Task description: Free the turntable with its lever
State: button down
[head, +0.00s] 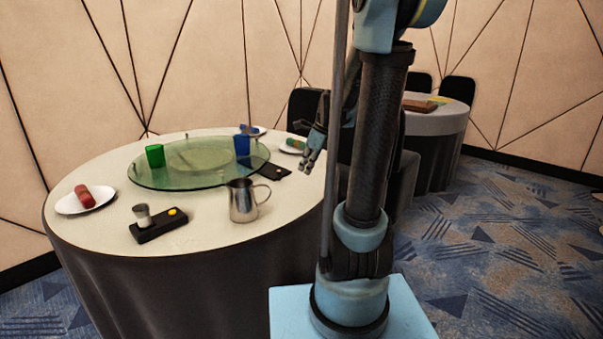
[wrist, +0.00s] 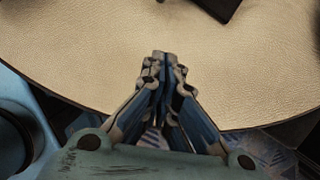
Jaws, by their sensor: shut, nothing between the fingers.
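The round green glass turntable (head: 195,178) lies on the cream-topped table (head: 100,222). A flat dark piece (head: 272,172) with a small pale spot sits at its right edge; I cannot tell whether it is the lever. A dark block (head: 158,228) with a yellow button stands at the front left, a small metal cup (head: 142,215) at its left end. My gripper (head: 309,163) is at the table's right side, apart from the dark piece. In the wrist view my gripper (wrist: 163,60) is shut and empty over the table's edge. A dark corner (wrist: 222,8) shows at the top.
A metal pitcher (head: 247,201) stands near the front edge. A green cup (head: 155,156) and a blue cup (head: 243,145) are on the turntable. Plates (head: 102,200) with food lie left and right (head: 290,150). Another table (head: 436,122) and dark chairs stand behind.

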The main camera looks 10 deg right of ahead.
jog(key=v, duration=0.7)
jog(key=shift+s+r, duration=0.15)
jog(key=shift+s, duration=0.1)
jog(key=shift+a, duration=0.1)
jog(key=s+d+f+n+h, duration=0.1)
jog(key=s+f+n, duration=0.5)
jog(key=s+n, duration=0.6)
jog(key=s+d+f+n+h, duration=0.1)
jog(key=s+f+n+h, duration=0.1)
jog(key=s+f+n, duration=0.5)
jog(key=s+n, duration=0.4)
jog(key=n, duration=0.1)
jog(key=shift+s+d+h, duration=0.3)
jog(key=shift+s+d, duration=0.05)
jog(key=shift+s, duration=0.05)
jog(key=shift+f, duration=0.15)
jog(key=shift+w+f, duration=0.2)
jog(key=shift+w, duration=0.25)
